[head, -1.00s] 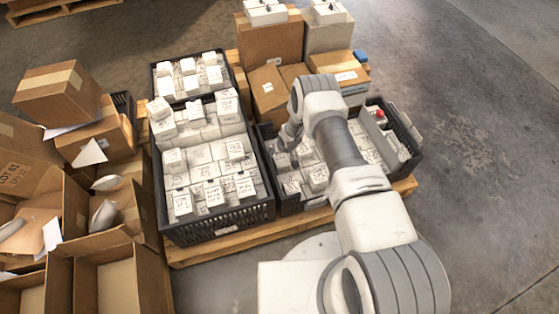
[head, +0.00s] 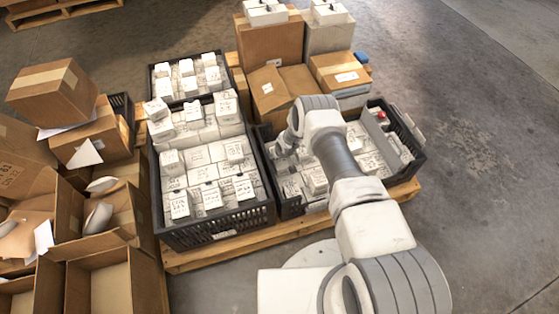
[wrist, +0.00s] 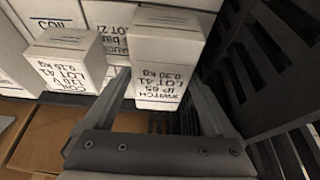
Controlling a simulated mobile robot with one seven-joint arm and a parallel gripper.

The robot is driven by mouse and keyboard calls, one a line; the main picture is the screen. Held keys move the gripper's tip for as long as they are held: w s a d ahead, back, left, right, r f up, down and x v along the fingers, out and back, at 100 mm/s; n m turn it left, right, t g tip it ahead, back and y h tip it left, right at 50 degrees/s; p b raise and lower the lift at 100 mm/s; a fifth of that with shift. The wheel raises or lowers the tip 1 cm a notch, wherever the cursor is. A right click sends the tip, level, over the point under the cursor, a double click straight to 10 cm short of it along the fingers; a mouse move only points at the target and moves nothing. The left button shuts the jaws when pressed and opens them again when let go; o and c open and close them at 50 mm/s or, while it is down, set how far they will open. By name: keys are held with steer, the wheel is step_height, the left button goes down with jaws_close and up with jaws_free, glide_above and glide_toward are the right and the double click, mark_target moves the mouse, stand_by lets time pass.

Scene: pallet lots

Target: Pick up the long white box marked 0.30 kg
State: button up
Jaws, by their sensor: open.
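The long white box marked 0.30 kg (wrist: 160,62) shows in the wrist view, with its printed label reading upside down and also showing LOT 41. My gripper (wrist: 160,85) is open, with one finger to the left and one to the right of the box's near end. I cannot tell whether either finger touches it. In the head view my arm reaches down over the right black crate (head: 290,208), and my fingers there are hidden or too small to make out. I cannot single out the box in that view.
A shorter white box marked 0.15 kg (wrist: 68,62) stands left of my gripper in the wrist view. A dark slatted crate wall (wrist: 262,70) rises close on the right. A full black crate (head: 215,228) stands to the left. Cartons (head: 268,40) stand behind. Bare floor lies right.

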steer(key=shift+f, duration=0.2)
stand_by(0.4)
jaws_close()
steer(key=shift+r, duration=0.1)
stand_by(0.3)
